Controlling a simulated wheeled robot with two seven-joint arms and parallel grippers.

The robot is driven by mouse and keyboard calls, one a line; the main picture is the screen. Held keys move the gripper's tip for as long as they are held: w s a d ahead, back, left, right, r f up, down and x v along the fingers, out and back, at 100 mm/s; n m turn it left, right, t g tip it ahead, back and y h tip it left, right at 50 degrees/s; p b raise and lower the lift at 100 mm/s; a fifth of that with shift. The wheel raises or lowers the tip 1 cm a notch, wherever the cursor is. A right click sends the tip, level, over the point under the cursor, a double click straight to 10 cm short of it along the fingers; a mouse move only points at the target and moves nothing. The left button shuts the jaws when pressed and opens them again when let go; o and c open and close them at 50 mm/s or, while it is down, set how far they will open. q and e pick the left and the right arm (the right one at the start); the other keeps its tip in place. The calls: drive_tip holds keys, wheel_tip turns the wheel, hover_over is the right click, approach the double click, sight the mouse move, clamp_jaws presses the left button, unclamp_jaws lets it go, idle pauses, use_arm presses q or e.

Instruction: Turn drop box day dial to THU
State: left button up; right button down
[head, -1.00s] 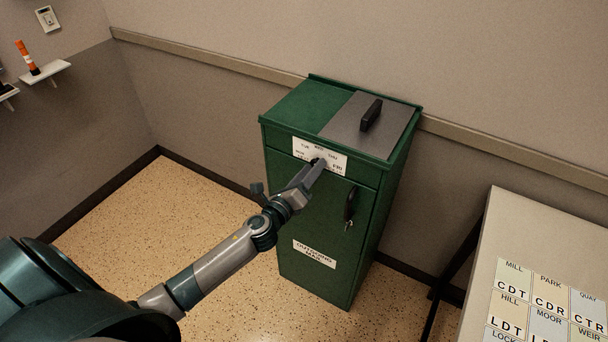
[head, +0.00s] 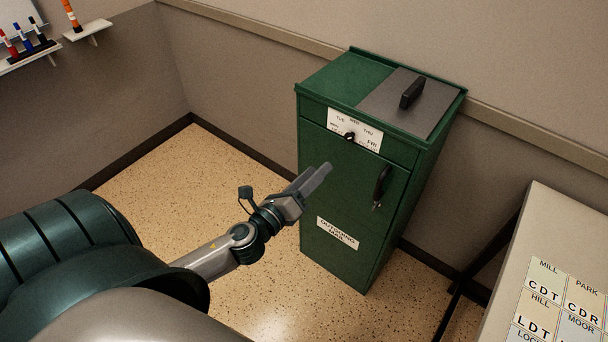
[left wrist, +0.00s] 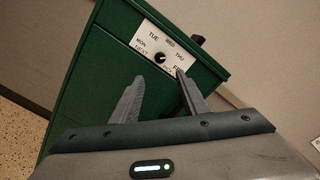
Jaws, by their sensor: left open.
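The green drop box (head: 330,190) stands against the wall. Its white day label (head: 369,142) carries MON, TUE, WED, THU and FRI around a small black dial knob (head: 350,136). The knob also shows in the left wrist view (left wrist: 160,58), beyond my fingertips; which day it points to is too small to tell surely. My left gripper (head: 322,172) is in front of the box, below the label and apart from the knob. In the left wrist view my two left fingers (left wrist: 160,82) stand apart with nothing between them. My right gripper is not in view.
A black handle (head: 381,184) with a key stands out from the box door, right of my gripper. A grey lid (head: 430,112) with a black grip is on top. A table with lettered cards (head: 545,280) stands at right. Floor (head: 160,185) left of the box is clear.

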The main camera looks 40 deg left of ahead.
use_arm(q)
drive_tip(key=shift+s+b, duration=0.4)
drive_tip(key=shift+s, duration=1.6)
drive_tip(key=s+a+f+n+g+y, duration=0.1)
drive_tip(key=s+f+n+g, duration=0.25)
drive_tip(key=f, duration=0.95)
drive_tip(key=s+a+f+n+g, duration=0.2)
drive_tip(key=f+n, duration=0.3)
drive_tip(key=f, duration=0.8)
drive_tip(key=s+a+f+n+g+y, duration=0.1)
drive_tip(key=s+f+n+g, duration=0.25)
drive_tip(key=f, duration=0.95)
drive_tip(key=s+d+f+n+g, duration=0.2)
drive_tip(key=s+d+f+n, duration=0.1)
drive_tip(key=s+f, duration=0.5)
drive_tip(key=s+d+f+n+g+h, duration=0.1)
drive_tip(key=s+d+f+n+g, duration=0.2)
drive_tip(key=s+f, duration=0.4)
drive_tip(key=s+d+f+n+g, duration=0.2)
drive_tip(key=s+d+f+n, duration=0.2)
drive_tip(key=s, duration=1.3)
wheel_tip(320, 180, down, 5)
drive_tip(key=n, duration=0.3)
drive_tip(key=shift+s+d+r+g+h, duration=0.15)
drive_tip(key=shift+s+d+g+h, duration=0.15)
drive_tip(key=shift+g, duration=0.1)
